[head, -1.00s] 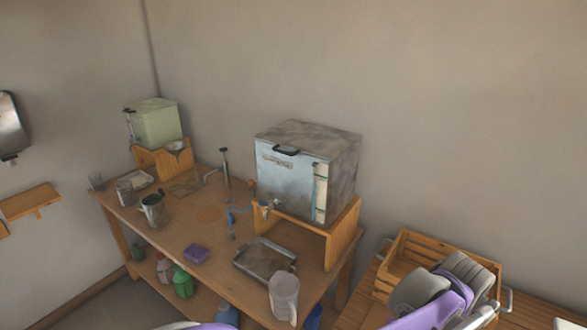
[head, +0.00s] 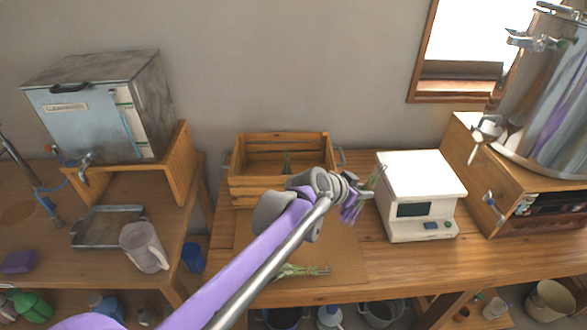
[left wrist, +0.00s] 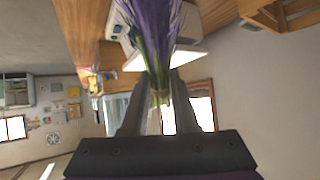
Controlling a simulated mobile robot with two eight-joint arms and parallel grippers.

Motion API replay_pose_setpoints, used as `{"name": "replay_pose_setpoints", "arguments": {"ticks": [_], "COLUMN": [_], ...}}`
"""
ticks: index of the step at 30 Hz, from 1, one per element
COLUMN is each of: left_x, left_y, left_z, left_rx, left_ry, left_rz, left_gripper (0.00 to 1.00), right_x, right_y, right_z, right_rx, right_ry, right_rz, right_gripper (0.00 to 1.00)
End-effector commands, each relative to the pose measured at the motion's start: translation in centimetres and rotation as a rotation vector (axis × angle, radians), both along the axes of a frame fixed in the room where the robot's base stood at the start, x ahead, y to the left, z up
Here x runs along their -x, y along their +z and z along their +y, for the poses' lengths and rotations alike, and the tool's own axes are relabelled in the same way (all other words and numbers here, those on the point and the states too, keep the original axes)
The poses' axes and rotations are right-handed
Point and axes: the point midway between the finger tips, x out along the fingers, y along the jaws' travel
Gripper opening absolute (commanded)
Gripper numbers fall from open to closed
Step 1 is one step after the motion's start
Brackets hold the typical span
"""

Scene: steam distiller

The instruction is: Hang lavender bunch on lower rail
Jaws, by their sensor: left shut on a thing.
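My left gripper (head: 362,192) is above the wooden bench, between the slatted crate and the white scale. It is shut on a lavender bunch (head: 351,210). In the left wrist view the bunch (left wrist: 153,35) shows purple flower heads beyond the fingertips, with its green stems between the two fingers (left wrist: 160,98). Another bunch (head: 302,270) lies on the bench mat, partly hidden by my left arm; mainly its green stems show. I cannot make out a lower rail in these views. My right gripper is not in view.
The wooden crate (head: 278,141) holds a little green stuff (head: 287,160). The white scale (head: 420,180) stands right of my gripper. A metal still (head: 545,90) on a wooden box is at far right. A steel boiler box (head: 95,105) and jug (head: 143,246) are at left.

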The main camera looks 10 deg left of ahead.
Motion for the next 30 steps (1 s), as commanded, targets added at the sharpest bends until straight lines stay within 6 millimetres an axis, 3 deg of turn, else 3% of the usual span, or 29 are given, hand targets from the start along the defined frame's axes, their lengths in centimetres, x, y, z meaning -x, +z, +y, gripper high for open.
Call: {"name": "replay_pose_setpoints", "arguments": {"ticks": [3,12,21,30], "left_x": [-0.9,-2.4,-2.7,-3.1], "left_y": [0.4,2.0,2.4,2.7], "left_z": [-0.5,-0.1,0.3,1.6], "left_rx": [0.097,0.221,0.242,0.286], "left_ry": [0.112,0.310,0.357,0.495], "left_rz": [-0.108,-0.306,-0.355,-0.494], "left_gripper": [0.00,0.00,0.00,0.00], "right_x": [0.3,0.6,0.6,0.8], "right_y": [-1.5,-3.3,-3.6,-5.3], "right_z": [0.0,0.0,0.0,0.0], "right_rx": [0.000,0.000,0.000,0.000], "right_ry": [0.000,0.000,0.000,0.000], "right_rz": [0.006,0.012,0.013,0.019], "right_gripper": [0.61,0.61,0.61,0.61]}}
